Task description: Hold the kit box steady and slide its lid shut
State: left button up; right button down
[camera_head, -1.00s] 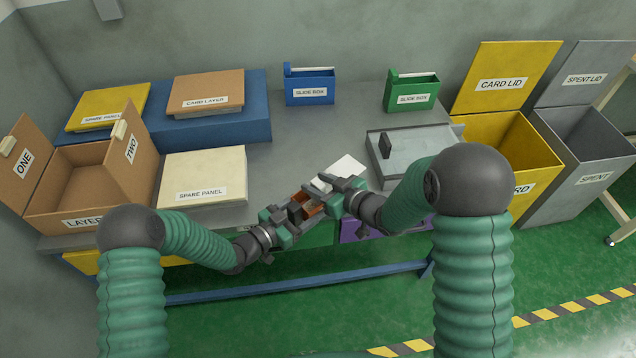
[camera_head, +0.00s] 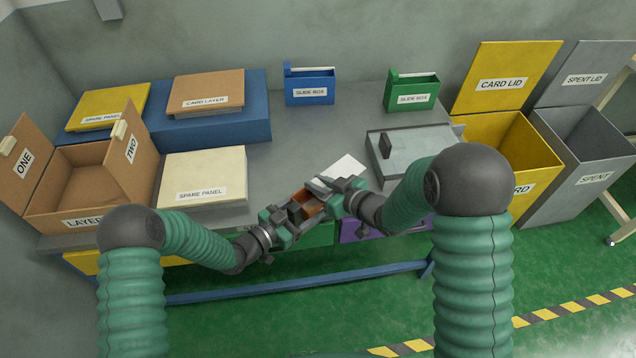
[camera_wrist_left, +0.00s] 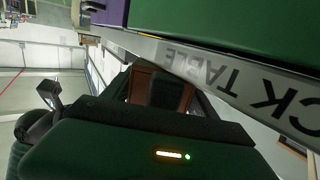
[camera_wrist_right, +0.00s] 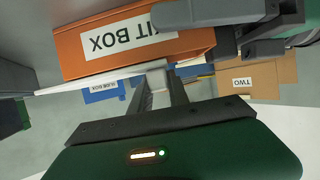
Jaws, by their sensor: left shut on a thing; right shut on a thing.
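The kit box (camera_wrist_right: 140,38) is orange with a white label and is held in the air at the table's front edge. It shows small between my grippers in the head view (camera_head: 308,208). My left gripper (camera_head: 290,216) is shut on the box. The lid (camera_wrist_right: 95,82) is a thin white plate along the box, seen edge-on in the right wrist view, its end jutting past the box on the left. My right gripper (camera_head: 333,190) is shut on a small pale tab at the lid. How far the lid covers the box is hidden by the grippers.
A white flat piece (camera_head: 346,167) shows just behind my right gripper; I cannot tell whether it is the lid. The grey table (camera_head: 275,150) bears a cream spare panel (camera_head: 203,174), a grey tray (camera_head: 415,150) and two slide boxes. An open cardboard box (camera_head: 75,190) stands left.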

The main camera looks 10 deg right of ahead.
dwell(0.8)
jog(key=shift+s+a, duration=0.8)
jog(key=shift+a, duration=0.35)
jog(key=c, duration=1.2)
grip_release()
jog(key=shift+c, duration=0.2)
jog(key=shift+d, duration=0.1)
jog(key=v, duration=1.2)
jog(key=shift+f, duration=0.1)
